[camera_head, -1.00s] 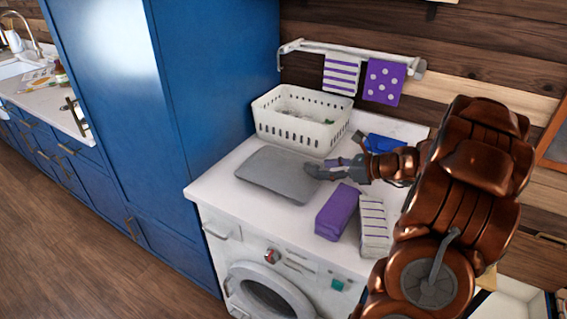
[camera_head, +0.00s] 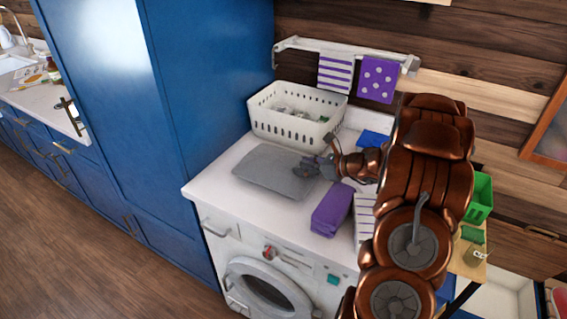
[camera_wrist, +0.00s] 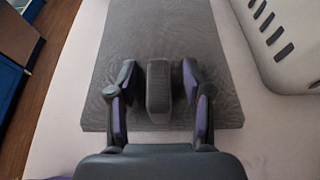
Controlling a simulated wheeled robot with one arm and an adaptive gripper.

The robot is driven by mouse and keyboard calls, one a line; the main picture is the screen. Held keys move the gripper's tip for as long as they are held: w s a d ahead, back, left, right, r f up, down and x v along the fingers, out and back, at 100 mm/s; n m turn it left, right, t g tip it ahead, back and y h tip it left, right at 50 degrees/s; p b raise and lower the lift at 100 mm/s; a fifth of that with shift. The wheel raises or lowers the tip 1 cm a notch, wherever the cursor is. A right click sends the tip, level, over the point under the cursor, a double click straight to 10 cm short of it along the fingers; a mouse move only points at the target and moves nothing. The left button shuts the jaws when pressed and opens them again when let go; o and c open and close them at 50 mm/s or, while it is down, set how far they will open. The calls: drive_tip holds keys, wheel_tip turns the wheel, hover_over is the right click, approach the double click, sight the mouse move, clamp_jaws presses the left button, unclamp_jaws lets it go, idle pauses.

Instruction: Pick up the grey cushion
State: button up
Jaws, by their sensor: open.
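The grey cushion (camera_head: 268,170) lies flat on the white counter above the washing machine, in front of the white basket. My gripper (camera_head: 306,168) is open at the cushion's right edge. In the wrist view the cushion (camera_wrist: 160,30) fills the upper middle, and my gripper's fingers (camera_wrist: 158,85) are spread over its near end. A dark rounded block shows between the fingers; I cannot tell whether it is part of my gripper. I cannot tell whether the fingertips touch the cushion.
The perforated white basket (camera_head: 296,118) stands close behind the cushion. A purple packet (camera_head: 332,210) and a striped one (camera_head: 365,215) lie to the right, and a blue item (camera_head: 375,139) is at the back. A tall blue cabinet (camera_head: 215,80) bounds the left. The front-left counter is clear.

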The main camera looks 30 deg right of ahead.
drive_tip(key=shift+c, duration=0.2)
clamp_jaws()
drive_tip(key=shift+r, duration=0.15)
idle(0.4)
